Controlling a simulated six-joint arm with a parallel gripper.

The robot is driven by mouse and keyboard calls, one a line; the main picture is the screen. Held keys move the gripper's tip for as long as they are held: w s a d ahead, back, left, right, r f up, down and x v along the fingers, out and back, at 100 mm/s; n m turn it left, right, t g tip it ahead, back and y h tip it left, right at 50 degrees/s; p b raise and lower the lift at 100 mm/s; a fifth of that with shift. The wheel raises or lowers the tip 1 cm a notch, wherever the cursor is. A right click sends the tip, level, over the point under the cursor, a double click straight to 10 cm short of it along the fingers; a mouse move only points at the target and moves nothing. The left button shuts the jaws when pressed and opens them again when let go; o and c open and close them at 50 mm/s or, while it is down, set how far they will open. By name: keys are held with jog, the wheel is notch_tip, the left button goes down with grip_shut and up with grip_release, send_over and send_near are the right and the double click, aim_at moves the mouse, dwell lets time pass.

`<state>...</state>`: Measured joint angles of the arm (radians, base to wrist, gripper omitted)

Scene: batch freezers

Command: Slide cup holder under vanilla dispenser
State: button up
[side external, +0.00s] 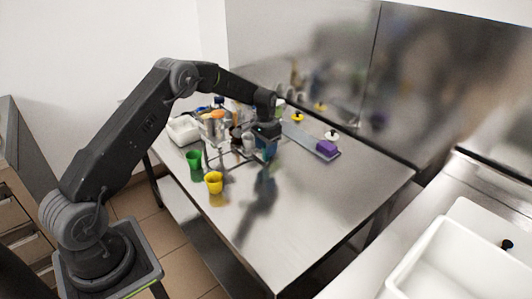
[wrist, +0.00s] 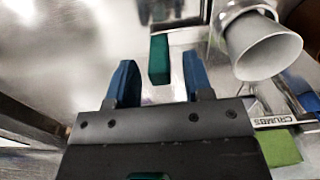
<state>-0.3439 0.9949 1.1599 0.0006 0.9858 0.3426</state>
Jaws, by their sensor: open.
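My gripper (wrist: 160,78) is open in the wrist view, with one blue finger on each side. A dark teal block (wrist: 159,60) stands in the gap between the fingers, ahead of them; I see no contact. In the side view my gripper (side external: 266,148) is low over the metal table, right of the crowded items. A green cup (side external: 194,159) and a yellow cup (side external: 214,182) stand near the table's left edge, by a thin dark frame. I cannot tell which item is the cup holder or which dispenser is vanilla.
A white funnel-shaped cup (wrist: 266,48), a CRUMBS label (wrist: 272,121) and a green block (wrist: 280,148) lie to the gripper's right. A purple block (side external: 326,148) sits on a grey strip behind. A white bin (side external: 184,129) is at left. The table's front right (side external: 330,205) is clear.

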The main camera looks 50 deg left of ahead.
jog(key=shift+f, duration=1.35)
jog(key=shift+c, duration=0.3)
grip_shut()
